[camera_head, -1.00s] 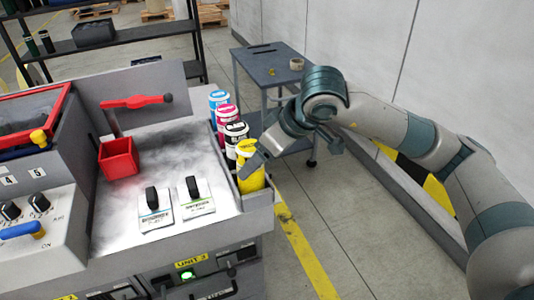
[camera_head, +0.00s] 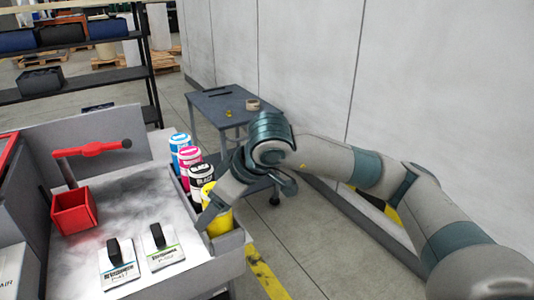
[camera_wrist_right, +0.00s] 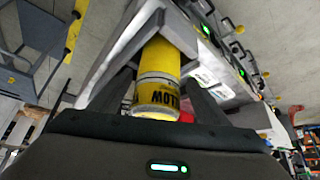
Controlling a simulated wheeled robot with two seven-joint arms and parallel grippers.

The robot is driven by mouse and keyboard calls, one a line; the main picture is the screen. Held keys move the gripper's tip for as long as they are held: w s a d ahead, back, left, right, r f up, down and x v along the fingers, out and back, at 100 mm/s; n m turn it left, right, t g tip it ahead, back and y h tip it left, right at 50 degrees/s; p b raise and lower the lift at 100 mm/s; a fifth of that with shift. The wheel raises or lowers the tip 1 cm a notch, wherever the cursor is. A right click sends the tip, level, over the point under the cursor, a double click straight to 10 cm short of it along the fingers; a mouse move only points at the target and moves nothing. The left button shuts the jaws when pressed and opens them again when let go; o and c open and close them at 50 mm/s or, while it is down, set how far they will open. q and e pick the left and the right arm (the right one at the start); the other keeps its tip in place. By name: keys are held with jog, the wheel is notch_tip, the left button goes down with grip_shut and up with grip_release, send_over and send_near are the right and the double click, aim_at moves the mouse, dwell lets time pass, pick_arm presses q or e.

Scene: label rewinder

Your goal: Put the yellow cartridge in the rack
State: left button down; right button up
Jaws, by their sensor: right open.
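The yellow cartridge (camera_head: 218,220) stands upright at the near end of a row in a grey holder along the machine's right edge. It also shows in the right wrist view (camera_wrist_right: 161,62), between the two fingers of my right gripper (camera_wrist_right: 158,88). The gripper is open around it, with no clear contact on both sides. In the head view my right gripper (camera_head: 232,205) comes down from the right and partly covers the cartridge. I cannot tell whether the grey holder is the rack. My left gripper is not in view.
Blue, magenta and black cartridges (camera_head: 201,179) stand directly behind the yellow one. A red box (camera_head: 75,212) and two black-handled plates (camera_head: 117,262) lie on the machine top. A grey side table (camera_head: 222,103) stands beyond. A wall closes off the right side.

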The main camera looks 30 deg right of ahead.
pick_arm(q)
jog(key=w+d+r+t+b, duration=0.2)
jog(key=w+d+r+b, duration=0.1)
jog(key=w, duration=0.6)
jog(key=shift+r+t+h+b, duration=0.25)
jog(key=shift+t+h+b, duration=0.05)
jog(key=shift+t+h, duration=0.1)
pick_arm(e)
jog(key=d+v, duration=0.2)
jog(key=v, duration=1.7)
jog(key=shift+w+d, duration=0.15)
jog(key=shift+w, duration=0.15)
